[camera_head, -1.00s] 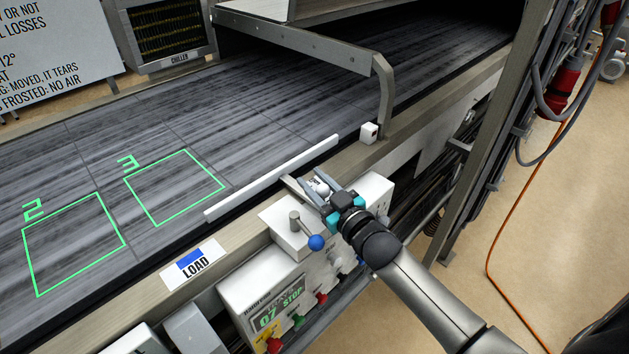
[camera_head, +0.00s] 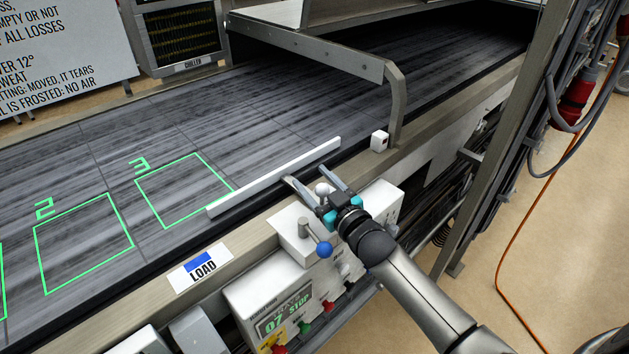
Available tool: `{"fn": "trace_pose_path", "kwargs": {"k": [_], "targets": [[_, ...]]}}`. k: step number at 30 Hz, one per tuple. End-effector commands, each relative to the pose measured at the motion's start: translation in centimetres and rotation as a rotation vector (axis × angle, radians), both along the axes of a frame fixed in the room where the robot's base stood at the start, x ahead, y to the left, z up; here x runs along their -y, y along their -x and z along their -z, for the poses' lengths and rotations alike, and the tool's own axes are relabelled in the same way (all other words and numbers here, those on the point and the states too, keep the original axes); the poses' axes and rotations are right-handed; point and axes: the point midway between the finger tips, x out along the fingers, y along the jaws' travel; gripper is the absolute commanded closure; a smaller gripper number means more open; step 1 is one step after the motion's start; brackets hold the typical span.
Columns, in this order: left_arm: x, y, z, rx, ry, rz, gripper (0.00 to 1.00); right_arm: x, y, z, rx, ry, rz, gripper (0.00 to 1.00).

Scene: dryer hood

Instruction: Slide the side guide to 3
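The side guide (camera_head: 275,176) is a long white bar lying along the near edge of the dark belt. Its left end meets the near right corner of the green outline marked 3 (camera_head: 185,190). A pale round knob (camera_head: 322,189) stands on the near side of the guide, above the machine's edge. My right gripper (camera_head: 307,177) is open, with its two fingers spread on either side of the knob and a gap visible. Whether a finger touches the knob is hard to tell. My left gripper is out of view.
A lever with a blue ball (camera_head: 324,249) sits on a white box just left of my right gripper. A control panel (camera_head: 285,315) is below it. A metal hood frame (camera_head: 390,95) and small white block (camera_head: 379,141) stand at right. The green outline marked 2 (camera_head: 83,243) is empty.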

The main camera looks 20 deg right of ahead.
Motion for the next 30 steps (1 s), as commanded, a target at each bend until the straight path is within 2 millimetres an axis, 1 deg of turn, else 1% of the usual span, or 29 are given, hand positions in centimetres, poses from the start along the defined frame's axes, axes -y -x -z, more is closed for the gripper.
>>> {"fn": "trace_pose_path", "kwargs": {"k": [7, 11, 14, 30], "targets": [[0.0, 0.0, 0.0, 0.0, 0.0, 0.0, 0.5, 0.0, 0.1, 0.0, 0.0, 0.0, 0.0, 0.31], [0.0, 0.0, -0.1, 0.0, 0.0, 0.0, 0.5, 0.1, 0.9, 0.1, -0.002, 0.0, 0.0, 0.31], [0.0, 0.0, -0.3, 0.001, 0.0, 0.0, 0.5, 0.3, 2.2, 0.1, -0.003, 0.0, 0.0, 0.31], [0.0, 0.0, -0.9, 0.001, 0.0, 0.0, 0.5, 1.5, 11.0, 0.1, -0.003, -0.001, 0.001, 0.31]]}}
